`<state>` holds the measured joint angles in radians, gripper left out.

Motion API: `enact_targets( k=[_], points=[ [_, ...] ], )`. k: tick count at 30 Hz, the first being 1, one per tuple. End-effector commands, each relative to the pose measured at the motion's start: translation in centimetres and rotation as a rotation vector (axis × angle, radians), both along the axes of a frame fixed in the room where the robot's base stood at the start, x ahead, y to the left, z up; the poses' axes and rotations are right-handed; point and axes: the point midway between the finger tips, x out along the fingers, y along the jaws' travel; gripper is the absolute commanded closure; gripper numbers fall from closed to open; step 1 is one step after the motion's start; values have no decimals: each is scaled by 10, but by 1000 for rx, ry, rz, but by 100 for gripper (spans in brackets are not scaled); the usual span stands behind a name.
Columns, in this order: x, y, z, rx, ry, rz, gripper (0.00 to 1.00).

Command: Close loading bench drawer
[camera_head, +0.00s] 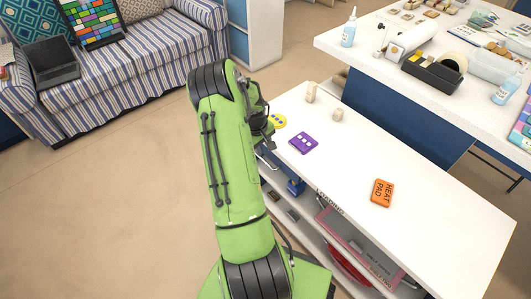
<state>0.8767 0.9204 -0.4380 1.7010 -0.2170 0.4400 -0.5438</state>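The white loading bench (430,225) runs from the centre to the lower right, with "LOADING" lettering on its front edge. Below the top, a white-edged level (308,232) holds a blue item (296,187), small grey pieces and a pink-and-red flat item (352,250). I cannot tell whether this level is the open drawer or a shelf, as my green arm covers its left part. My gripper (262,127) is dark and mostly hidden behind the arm, near the bench's far left corner. Its fingers cannot be made out, nor whether it touches anything.
A cluttered white worktable (350,55) stands behind. A striped sofa (130,60) is upper left. The floor at left is clear.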

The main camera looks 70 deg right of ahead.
Motion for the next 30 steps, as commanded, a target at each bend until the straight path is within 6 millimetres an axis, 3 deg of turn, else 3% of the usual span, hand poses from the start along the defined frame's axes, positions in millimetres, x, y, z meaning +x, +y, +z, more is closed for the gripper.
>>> enact_targets(
  k=[1,3,9,30],
  points=[
    [2,2,19,-2,-2,2,62],
    [4,5,36,-3,-2,1,62],
    [6,11,68,-2,0,0,62],
    [6,12,70,0,1,0,62]
  ],
)
